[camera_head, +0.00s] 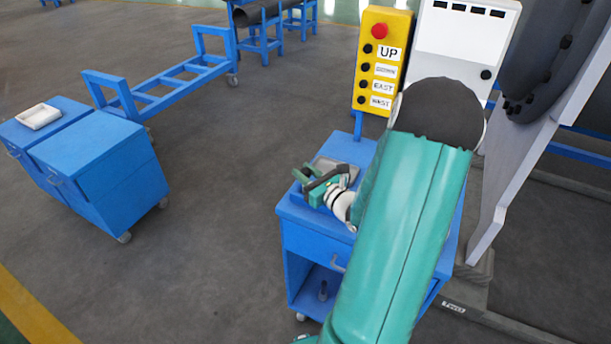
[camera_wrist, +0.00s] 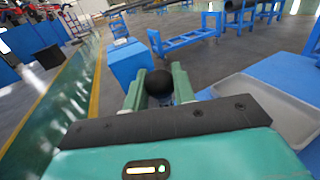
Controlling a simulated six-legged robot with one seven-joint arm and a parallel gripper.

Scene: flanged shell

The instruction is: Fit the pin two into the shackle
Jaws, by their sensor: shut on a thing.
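My gripper (camera_head: 309,183) is over the top of a blue cart, with its green fingers toward the left. It is shut on a dark pin (camera_head: 325,179), which shows as a grey-black bar across the fingers. In the wrist view a dark round end of the pin (camera_wrist: 159,84) sits between the two green fingers of my gripper (camera_wrist: 158,77). No number on the pin can be read. I cannot make out the shackle in either view. A small label reading "Two" (camera_head: 453,307) is on a grey floor base at the lower right.
The blue cart (camera_head: 305,228) carries a grey tray, also in the wrist view (camera_wrist: 265,108). A dark upright piece (camera_head: 323,291) stands on its lower shelf. A yellow button box (camera_head: 383,60) rises behind. Blue cabinets (camera_head: 105,170) stand left. Floor between is clear.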

